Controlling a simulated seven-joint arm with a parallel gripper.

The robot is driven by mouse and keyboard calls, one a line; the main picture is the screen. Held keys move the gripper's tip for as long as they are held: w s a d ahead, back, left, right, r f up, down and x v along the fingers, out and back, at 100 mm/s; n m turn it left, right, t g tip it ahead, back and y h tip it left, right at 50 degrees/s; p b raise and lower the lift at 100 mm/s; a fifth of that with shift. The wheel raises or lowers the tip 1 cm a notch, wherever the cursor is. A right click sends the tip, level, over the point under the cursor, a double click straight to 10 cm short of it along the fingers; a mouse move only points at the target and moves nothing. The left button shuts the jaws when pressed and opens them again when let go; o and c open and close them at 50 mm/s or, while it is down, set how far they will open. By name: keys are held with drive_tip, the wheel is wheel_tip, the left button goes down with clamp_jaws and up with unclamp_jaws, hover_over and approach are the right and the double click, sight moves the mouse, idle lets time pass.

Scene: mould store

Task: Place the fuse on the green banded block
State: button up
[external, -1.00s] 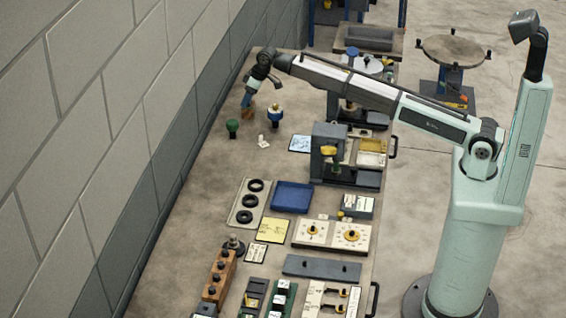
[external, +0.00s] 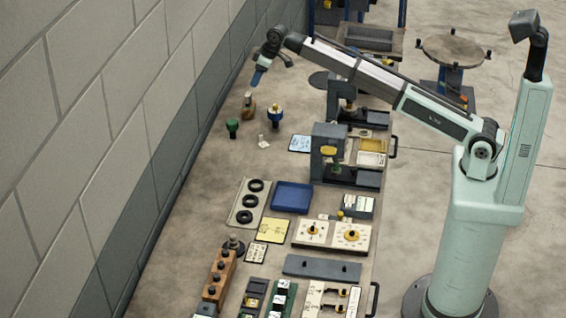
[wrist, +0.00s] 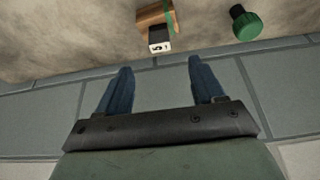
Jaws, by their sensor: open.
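The wooden block with a green band (wrist: 153,16) stands near the wall. It also shows in the external view (external: 248,109). A small dark fuse with a white marked end (wrist: 159,40) is at the block in the wrist view and appears to stand upright on it.
The wall (external: 190,90) runs close along the bench's left side. A dark press-like fixture (external: 330,150) stands to the right. Some bare bench top lies around the block.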

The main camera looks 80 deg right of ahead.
drive_tip(key=shift+v, duration=0.85)
